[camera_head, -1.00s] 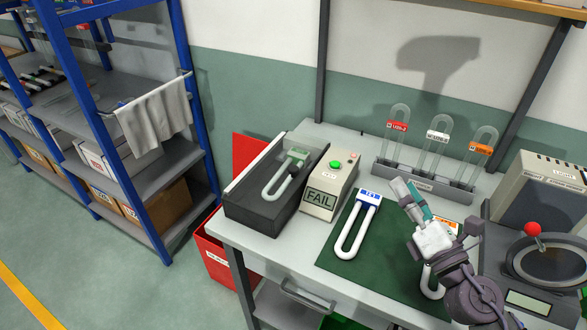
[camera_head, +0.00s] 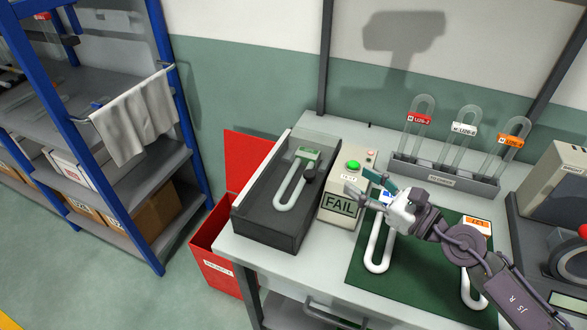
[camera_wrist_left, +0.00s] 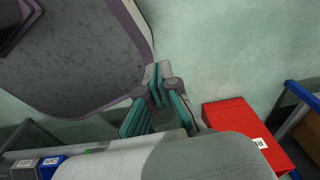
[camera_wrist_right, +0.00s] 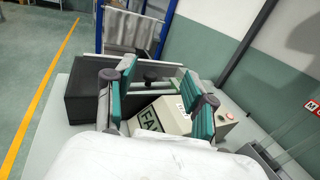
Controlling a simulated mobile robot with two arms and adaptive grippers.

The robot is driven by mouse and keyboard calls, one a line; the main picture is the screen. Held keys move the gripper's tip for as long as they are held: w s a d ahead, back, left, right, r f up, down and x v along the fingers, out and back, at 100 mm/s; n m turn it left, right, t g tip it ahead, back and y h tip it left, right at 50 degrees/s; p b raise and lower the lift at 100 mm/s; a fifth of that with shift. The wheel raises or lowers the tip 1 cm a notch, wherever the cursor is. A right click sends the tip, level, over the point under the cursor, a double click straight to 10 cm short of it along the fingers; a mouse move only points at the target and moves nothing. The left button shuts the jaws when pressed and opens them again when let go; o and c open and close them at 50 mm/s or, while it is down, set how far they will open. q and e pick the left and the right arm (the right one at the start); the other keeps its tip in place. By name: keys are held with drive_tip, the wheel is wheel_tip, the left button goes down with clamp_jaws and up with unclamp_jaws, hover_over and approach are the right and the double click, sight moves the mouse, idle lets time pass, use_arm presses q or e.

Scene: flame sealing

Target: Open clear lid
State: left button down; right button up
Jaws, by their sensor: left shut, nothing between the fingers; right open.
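A dark open-topped-looking box (camera_head: 268,225) stands at the table's left end, with a white U-shaped tube (camera_head: 290,190) with a green label inside. The clear lid is hard to make out; a black knob (camera_head: 311,175) shows at the box's right side and also in the right wrist view (camera_wrist_right: 150,75). My right gripper (camera_head: 358,182) is open and empty, above the tester marked FAIL, right of the knob and apart from it. In the right wrist view the knob lies beyond the spread fingers (camera_wrist_right: 158,92). My left gripper (camera_wrist_left: 157,108) is shut and empty, seen only in its wrist view.
The FAIL tester (camera_head: 338,208) stands right beside the box. A green mat (camera_head: 420,265) bears two white tubes. A rack (camera_head: 445,176) holds clear tubes behind. A red bin (camera_head: 215,265) stands left of the table, near a blue-framed shelf (camera_head: 175,150).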

drive_tip(key=b, duration=0.6)
approach(314, 177)
drive_tip(key=v, duration=0.2)
drive_tip(key=p+x, duration=0.2)
drive_tip(key=x, duration=1)
drive_tip(key=shift+w+a, duration=0.5)
drive_tip(key=shift+a, duration=0.05)
drive_tip(key=shift+c, duration=0.2)
clamp_jaws()
